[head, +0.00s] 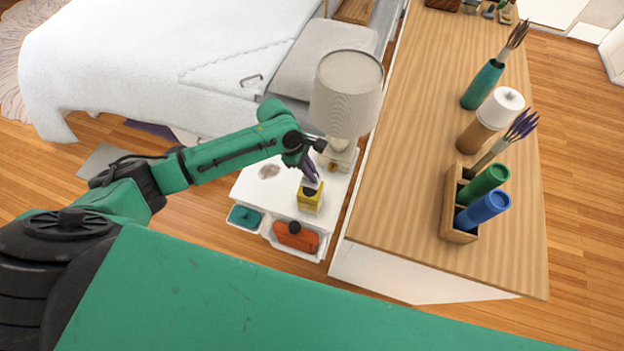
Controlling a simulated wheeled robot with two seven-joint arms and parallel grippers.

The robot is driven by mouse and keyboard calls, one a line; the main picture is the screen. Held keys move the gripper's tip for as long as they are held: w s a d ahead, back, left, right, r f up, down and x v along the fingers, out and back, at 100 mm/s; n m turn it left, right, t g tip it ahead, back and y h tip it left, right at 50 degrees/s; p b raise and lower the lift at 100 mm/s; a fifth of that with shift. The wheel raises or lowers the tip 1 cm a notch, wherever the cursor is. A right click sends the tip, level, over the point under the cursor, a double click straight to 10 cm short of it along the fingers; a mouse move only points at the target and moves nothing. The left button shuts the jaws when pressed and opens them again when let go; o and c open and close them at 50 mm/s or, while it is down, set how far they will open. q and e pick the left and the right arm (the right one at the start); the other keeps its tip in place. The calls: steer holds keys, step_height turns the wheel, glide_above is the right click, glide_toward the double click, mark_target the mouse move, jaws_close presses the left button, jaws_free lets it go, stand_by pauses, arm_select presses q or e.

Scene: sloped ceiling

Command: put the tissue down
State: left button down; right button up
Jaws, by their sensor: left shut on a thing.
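My left gripper (311,178) points down over the white nightstand. It is shut on the tissue, which seems to be the purplish piece (310,168) at its jaws. Right under it is a small yellow box (311,203) with a dark top, on the nightstand (254,191) near its front edge. The fingers are small and partly hidden, and I cannot tell whether the purplish piece is apart from the box. My right gripper is not in view.
A lamp (347,95) stands close behind the gripper. Open drawers below hold a teal item (244,216) and an orange item (297,237). A wooden-topped cabinet (405,150) rises at the right, and a bed (130,60) lies behind. The nightstand's left part is mostly clear.

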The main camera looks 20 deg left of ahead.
arm_select(q)
steer(key=f, duration=0.5)
steer(key=shift+w+a, duration=0.1)
steer(key=shift+a, duration=0.1)
steer(key=shift+d+r, duration=0.1)
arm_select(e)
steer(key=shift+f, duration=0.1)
arm_select(q)
steer(key=c, duration=1)
jaws_free()
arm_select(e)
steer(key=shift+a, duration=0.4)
arm_select(q)
steer(key=shift+r, duration=0.1)
steer(key=b+v, duration=0.1)
steer(key=v, duration=1.1)
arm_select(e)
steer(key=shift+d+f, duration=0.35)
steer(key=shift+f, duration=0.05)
